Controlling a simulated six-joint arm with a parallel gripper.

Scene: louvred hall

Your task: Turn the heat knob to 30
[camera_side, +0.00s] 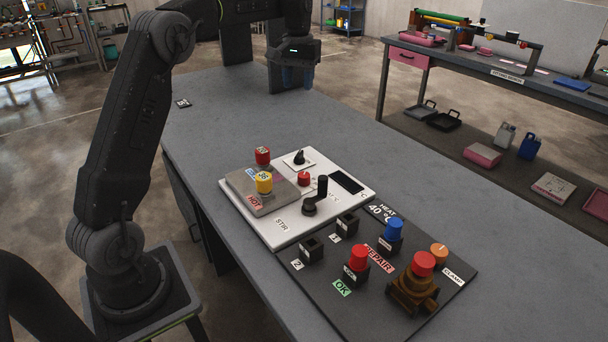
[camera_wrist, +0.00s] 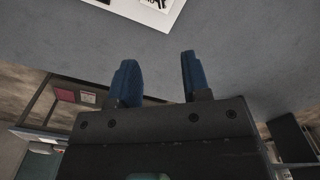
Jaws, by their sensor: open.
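A white panel (camera_side: 270,230) lies on the table and carries a black knob (camera_side: 299,157) on a small white plate, a red knob (camera_side: 304,178), a dark display (camera_side: 346,181) and a black crank (camera_side: 315,200) by the STIR lettering. No readable label shows which knob is the heat knob. A card reading HEAT 40 °C (camera_side: 382,212) lies at the dark board's far edge. My gripper (camera_side: 297,78) is above the table's far part, well away from the panel. It is open and empty, its blue fingers (camera_wrist: 160,68) apart in the wrist view, where a white panel corner (camera_wrist: 150,8) shows at the top.
The dark board (camera_side: 330,285) holds blue, red and orange-topped parts and black sockets. The table (camera_side: 225,110) is clear between gripper and panel.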

